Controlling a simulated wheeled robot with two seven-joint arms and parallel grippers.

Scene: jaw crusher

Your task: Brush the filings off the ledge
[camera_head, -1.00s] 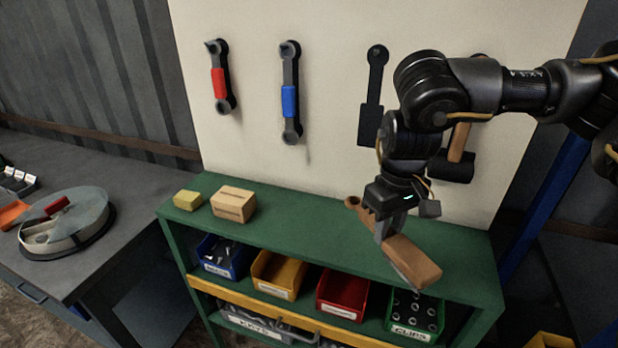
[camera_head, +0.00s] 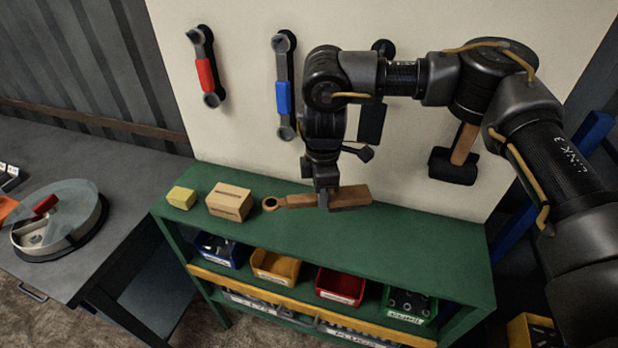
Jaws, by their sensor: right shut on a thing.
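A wooden brush (camera_head: 352,196) with a ringed handle end is in my right gripper (camera_head: 327,202). The gripper is shut on it from above, with the ringed end pointing left. The brush is above the green top of the shelf unit (camera_head: 400,240), lying nearly level across the picture. Whether it touches the top I cannot tell, and its bristles are not visible. I can make out no filings, and no ledge that I can name for certain. My left gripper is not in view.
A cardboard box (camera_head: 229,202) and a yellow block (camera_head: 181,198) stand left of the brush. Wrenches with red (camera_head: 205,75) and blue (camera_head: 283,98) grips and a mallet (camera_head: 455,165) hang on the back panel. Bins fill the shelf below. The right part of the top is clear.

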